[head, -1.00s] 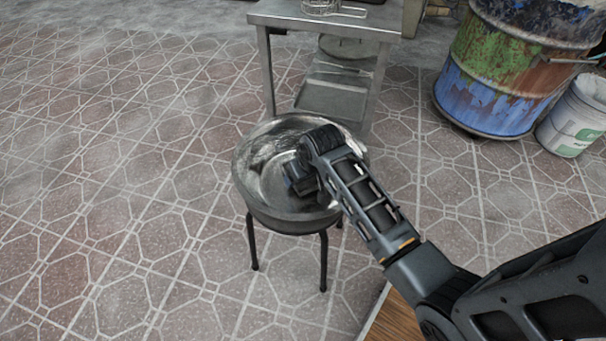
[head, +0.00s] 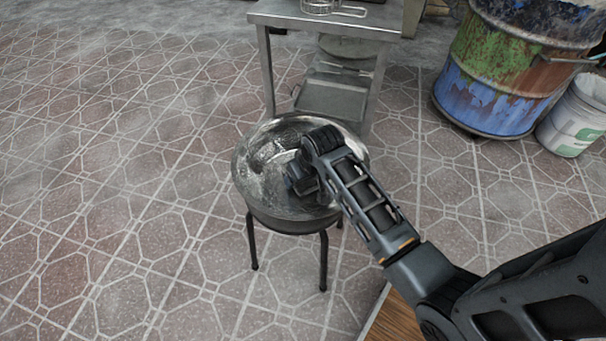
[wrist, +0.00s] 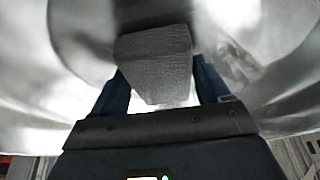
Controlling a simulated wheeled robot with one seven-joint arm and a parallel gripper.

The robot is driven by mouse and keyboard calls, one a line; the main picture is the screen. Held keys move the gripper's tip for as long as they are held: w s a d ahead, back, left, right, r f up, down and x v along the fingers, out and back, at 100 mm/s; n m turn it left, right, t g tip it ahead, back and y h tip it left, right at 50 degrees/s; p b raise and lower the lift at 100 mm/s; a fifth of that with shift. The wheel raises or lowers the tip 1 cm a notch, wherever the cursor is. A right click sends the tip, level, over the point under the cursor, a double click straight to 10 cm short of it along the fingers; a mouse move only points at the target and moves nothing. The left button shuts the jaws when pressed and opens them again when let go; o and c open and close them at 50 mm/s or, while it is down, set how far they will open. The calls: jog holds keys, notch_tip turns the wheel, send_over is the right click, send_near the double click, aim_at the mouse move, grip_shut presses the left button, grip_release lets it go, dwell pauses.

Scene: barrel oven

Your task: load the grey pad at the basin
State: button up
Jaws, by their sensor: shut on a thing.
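A shiny metal basin (head: 262,190) stands on a dark-legged stool. My gripper (head: 296,182) reaches down into it, and my wrist hides part of the basin's inside in the head view. In the wrist view, the grey pad (wrist: 155,62) is a textured block between the two dark fingers of my gripper (wrist: 160,85). My gripper is shut on the pad. The basin's bright wall (wrist: 270,50) surrounds it. I cannot tell whether the pad touches the basin's bottom.
A metal table (head: 325,22) with a wire basket (head: 318,6) stands behind the basin. A rusty painted barrel (head: 500,75) and a white bucket (head: 575,118) are at the right. The tiled floor (head: 110,200) at the left is clear.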

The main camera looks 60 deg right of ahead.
jog(key=shift+s+f, duration=0.1)
jog(key=shift+f, duration=0.4)
dwell(2.0)
jog(key=shift+r+p, duration=0.1)
jog(key=shift+p, duration=0.2)
notch_tip(320, 180, up, 7)
jog(key=p, duration=0.7)
jog(key=shift+r+p, duration=0.1)
jog(key=shift+p, duration=0.2)
